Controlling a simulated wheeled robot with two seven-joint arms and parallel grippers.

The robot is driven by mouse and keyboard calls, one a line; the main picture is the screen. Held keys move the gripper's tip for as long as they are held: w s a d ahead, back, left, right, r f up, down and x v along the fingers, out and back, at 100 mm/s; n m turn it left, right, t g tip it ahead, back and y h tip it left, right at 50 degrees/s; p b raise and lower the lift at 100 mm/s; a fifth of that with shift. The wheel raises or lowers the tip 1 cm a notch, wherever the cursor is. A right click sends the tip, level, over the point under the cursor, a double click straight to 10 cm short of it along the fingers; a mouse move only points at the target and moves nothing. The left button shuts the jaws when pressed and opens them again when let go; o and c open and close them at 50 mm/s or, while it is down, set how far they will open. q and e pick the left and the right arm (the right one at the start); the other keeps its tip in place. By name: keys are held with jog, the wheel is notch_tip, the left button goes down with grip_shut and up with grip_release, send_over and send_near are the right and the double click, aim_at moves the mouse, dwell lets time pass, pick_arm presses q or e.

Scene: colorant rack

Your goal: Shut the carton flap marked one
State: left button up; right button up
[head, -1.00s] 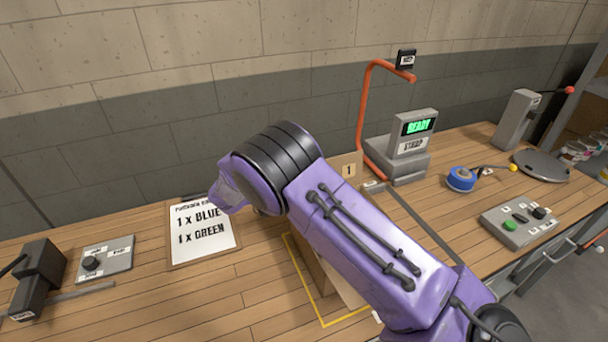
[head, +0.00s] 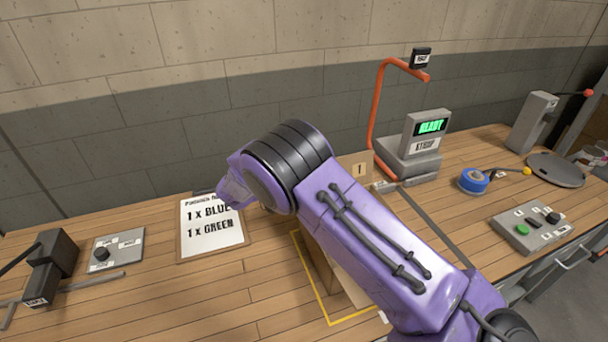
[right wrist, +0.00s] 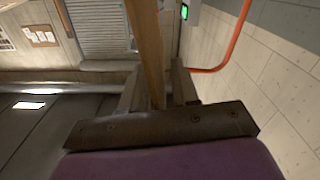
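The cardboard carton (head: 322,268) stands on the bench inside a yellow outline, mostly hidden behind my right arm. A flap (head: 350,178) with a label reading 1 stands up at its back; only its upper part shows. My right gripper is hidden in the head view. In the right wrist view, my right gripper (right wrist: 157,82) has its two fingers apart. A long brown strip (right wrist: 147,40), which looks like cardboard seen edge-on, runs between them, with a narrow gap on the right side. I cannot tell which carton part it is. My left gripper is not in view.
A sign (head: 212,228) and a knob box (head: 116,250) lie to the left. A grey device with a green screen (head: 432,127) and an orange post (head: 377,115) stand behind the carton. Blue tape (head: 473,180) and a button box (head: 530,228) lie right.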

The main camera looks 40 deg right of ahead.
jog(key=b+v, duration=0.3)
jog(key=v, duration=0.7)
